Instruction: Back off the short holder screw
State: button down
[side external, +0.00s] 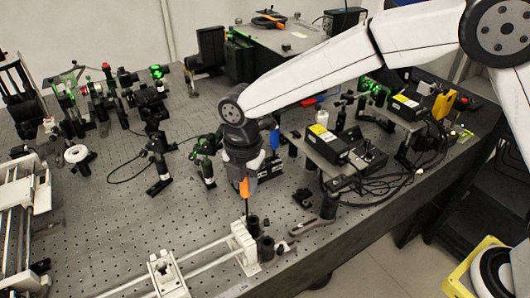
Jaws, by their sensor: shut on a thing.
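My gripper (243,168) points down near the middle of the side external view. It is shut on a tool with an orange handle (244,187), which looks like a screwdriver. Its thin dark shaft reaches down, nearly upright, toward two black cylindrical holders. One holder (253,226) stands just below the shaft tip, and the other holder (266,246) stands a little nearer the camera. I cannot tell which is shorter. The screw is too small to make out, and I cannot tell whether the tip touches it.
A white rail frame (205,252) with an upright end block (243,246) stands close left of the holders. Small dark parts (284,247) and a grey clamp (303,225) lie to the right. Optics mounts (205,160) stand behind.

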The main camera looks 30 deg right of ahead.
jog(key=shift+r, duration=0.15)
jog(key=shift+r, duration=0.9)
jog(key=shift+r, duration=2.35)
jog(key=shift+s, duration=0.1)
